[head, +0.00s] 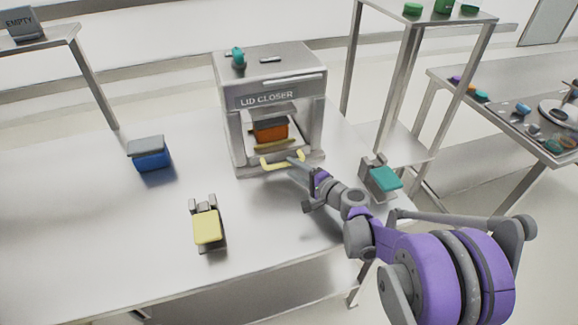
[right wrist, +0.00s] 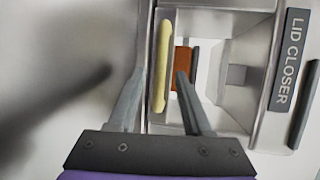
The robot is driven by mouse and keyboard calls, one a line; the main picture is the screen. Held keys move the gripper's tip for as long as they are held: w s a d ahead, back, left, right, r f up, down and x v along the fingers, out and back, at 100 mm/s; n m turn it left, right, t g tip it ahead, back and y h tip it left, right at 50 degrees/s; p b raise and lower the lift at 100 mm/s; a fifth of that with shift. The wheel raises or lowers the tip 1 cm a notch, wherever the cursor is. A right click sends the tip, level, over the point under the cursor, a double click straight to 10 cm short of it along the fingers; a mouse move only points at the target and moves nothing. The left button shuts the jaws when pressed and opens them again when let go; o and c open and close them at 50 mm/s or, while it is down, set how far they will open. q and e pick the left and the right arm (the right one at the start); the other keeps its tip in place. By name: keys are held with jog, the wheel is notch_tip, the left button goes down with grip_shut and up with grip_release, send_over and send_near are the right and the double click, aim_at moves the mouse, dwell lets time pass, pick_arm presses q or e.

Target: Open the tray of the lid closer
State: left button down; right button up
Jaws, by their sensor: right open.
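The lid closer (head: 232,115) is a grey machine on the table, with an open front. Its tray has a yellow handle (head: 278,161) at the front, and an orange bin (head: 270,132) with a dark top sits inside. My right gripper (head: 296,158) is at the handle's right part. In the right wrist view, the open fingers of the gripper (right wrist: 158,95) lie on either side of the yellow handle (right wrist: 163,60), with gaps visible; I cannot tell whether either finger touches it. The orange bin (right wrist: 184,66) shows partly behind the right finger. My left gripper is not in view.
A blue bin with a grey lid (head: 151,158) stands at left on the table. A yellow-topped item (head: 207,228) is front centre, and a teal-topped item (head: 385,178) is at right. The table (head: 70,230) is clear at front left. Shelf posts (head: 404,90) stand behind right.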

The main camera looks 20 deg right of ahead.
jog(key=shift+x, duration=1.2)
grip_shut()
dwell(0.6)
